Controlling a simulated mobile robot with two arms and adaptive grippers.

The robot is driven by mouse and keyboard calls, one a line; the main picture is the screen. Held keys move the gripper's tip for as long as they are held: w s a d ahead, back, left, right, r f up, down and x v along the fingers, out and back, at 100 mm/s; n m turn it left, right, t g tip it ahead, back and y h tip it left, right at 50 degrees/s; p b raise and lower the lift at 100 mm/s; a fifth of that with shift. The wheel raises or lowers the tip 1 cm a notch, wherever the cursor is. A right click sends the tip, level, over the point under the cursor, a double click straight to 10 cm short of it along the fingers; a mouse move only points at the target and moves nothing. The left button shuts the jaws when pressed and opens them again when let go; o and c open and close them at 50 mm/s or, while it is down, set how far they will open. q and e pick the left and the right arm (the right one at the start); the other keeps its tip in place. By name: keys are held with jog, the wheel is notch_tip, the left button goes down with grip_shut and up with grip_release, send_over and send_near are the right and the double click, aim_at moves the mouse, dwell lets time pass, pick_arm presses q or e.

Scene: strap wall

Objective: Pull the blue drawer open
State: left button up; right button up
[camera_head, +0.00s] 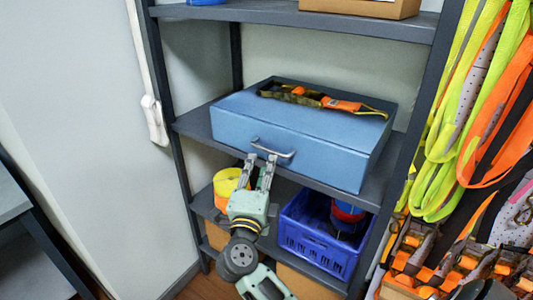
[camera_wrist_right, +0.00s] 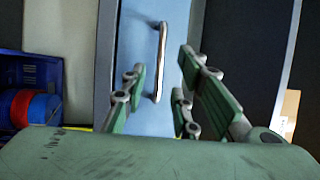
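The blue drawer (camera_head: 300,150) is the front of a blue metal box on the middle shelf, and no gap shows around it. Its silver bar handle (camera_head: 273,151) is on the front face; it stands upright in the right wrist view (camera_wrist_right: 160,62). My right gripper (camera_head: 262,159) is open just below and in front of the handle. In the right wrist view the handle shows between the spread green fingers (camera_wrist_right: 158,82), and they are not closed on it. Whether a fingertip touches the handle, I cannot tell. My left gripper is not in view.
A strap with orange parts (camera_head: 320,100) lies on the box. Below are a blue crate (camera_head: 315,247) and a yellow roll (camera_head: 228,182). Dark shelf posts (camera_head: 172,130) flank the shelves. Bright straps (camera_head: 450,130) hang at the right.

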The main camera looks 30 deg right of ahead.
aim_at(267, 154)
jog(key=p+x, duration=0.1)
jog(key=x, duration=0.5)
jog(key=shift+c, duration=0.5)
grip_shut()
jog(key=shift+f, duration=0.1)
